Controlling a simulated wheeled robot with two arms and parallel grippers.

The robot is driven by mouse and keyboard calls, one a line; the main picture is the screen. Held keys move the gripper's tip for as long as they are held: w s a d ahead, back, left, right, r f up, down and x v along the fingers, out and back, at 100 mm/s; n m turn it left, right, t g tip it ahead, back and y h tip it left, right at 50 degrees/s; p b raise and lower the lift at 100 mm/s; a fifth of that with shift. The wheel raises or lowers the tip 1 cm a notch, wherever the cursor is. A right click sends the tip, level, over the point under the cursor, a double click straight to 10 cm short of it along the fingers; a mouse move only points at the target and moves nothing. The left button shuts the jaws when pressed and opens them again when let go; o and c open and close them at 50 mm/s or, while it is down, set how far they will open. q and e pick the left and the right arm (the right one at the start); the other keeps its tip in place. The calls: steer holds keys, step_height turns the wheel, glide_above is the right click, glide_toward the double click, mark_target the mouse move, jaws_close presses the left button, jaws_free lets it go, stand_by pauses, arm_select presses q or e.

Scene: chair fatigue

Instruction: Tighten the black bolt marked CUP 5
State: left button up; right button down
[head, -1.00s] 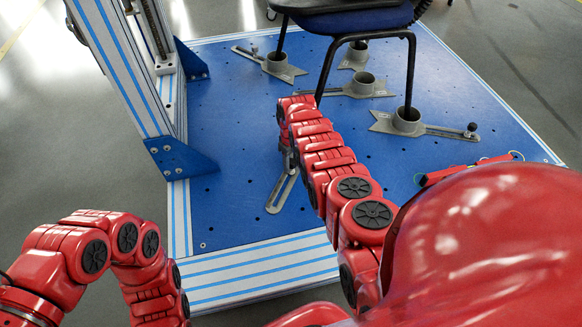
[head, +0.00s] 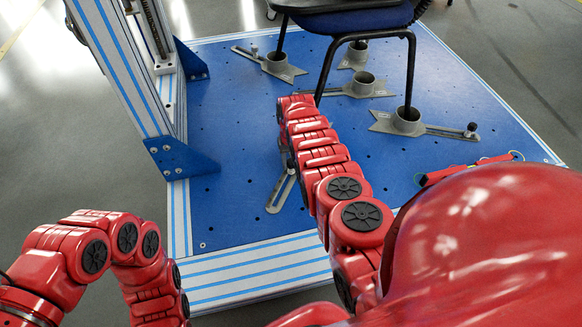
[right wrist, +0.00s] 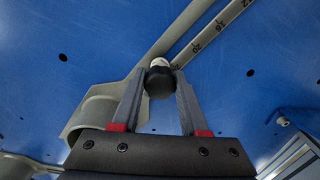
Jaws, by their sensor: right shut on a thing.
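The black bolt (right wrist: 160,82) has a round dark head with a pale part above it in the right wrist view. It sits by the slotted arm of a grey cup bracket (right wrist: 205,38) with scale marks. My right gripper (right wrist: 160,75) is shut on the bolt, one finger on each side. In the head view my right arm reaches over the blue plate, and the slotted arm (head: 279,194) shows below it; the arm hides most of that cup. No CUP 5 marking is legible. My left arm is at the lower left, its gripper out of the picture.
A chair (head: 345,22) stands with its legs in grey cups on the blue plate (head: 235,130). Other brackets carry bolts, one at the right (head: 471,130). A striped upright frame (head: 120,65) stands at left. Red-handled things (head: 465,170) lie at right.

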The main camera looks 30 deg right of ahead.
steer(key=m, duration=0.3)
steer(key=shift+m, duration=0.5)
steer(key=shift+w+m+b, duration=0.1)
steer(key=shift+m+b, duration=0.45)
steer(key=shift+m, duration=1.45)
steer(key=shift+c, duration=2.2)
jaws_free()
